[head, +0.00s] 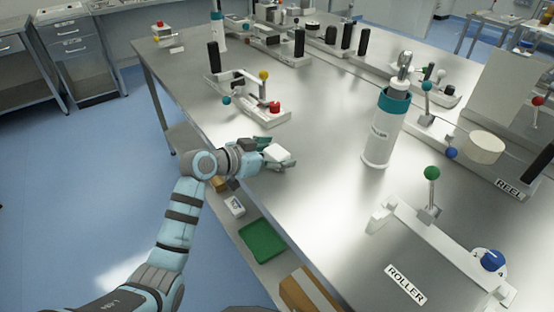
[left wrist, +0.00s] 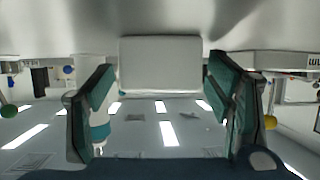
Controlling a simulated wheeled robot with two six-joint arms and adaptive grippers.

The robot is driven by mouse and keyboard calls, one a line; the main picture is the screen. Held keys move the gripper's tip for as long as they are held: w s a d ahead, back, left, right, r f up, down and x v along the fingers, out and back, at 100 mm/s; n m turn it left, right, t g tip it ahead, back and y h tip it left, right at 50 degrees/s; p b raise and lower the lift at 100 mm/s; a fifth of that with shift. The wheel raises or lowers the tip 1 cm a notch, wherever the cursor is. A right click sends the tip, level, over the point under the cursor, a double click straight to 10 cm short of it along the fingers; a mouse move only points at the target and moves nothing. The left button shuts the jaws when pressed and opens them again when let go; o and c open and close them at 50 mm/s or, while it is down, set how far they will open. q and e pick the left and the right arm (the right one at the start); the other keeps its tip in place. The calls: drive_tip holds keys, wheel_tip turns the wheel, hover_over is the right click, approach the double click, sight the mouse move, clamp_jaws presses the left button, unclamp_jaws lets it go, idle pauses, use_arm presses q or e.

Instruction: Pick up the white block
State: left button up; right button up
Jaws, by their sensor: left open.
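The white block (head: 277,153) lies on the steel table near its left edge. My left gripper (head: 272,156) is at the block, with its fingers open on either side of it. In the left wrist view the white block (left wrist: 160,65) sits between the two green-padded fingers of the left gripper (left wrist: 159,82). A gap shows between the block and each finger there. The gripper hides part of the block in the head view. My right gripper is not in view.
A lever fixture with a red knob (head: 274,107) stands behind the gripper. A white and teal bottle (head: 383,135) stands to the right, and the ROLLER fixture (head: 440,245) nearer the front. A green tray (head: 262,241) is below the table edge. The table right of the block is clear.

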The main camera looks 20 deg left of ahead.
use_arm(q)
drive_tip(key=shift+w+d+f, duration=0.1)
drive_tip(key=shift+w, duration=0.1)
drive_tip(key=shift+s, duration=0.1)
drive_tip(key=c, duration=1.3)
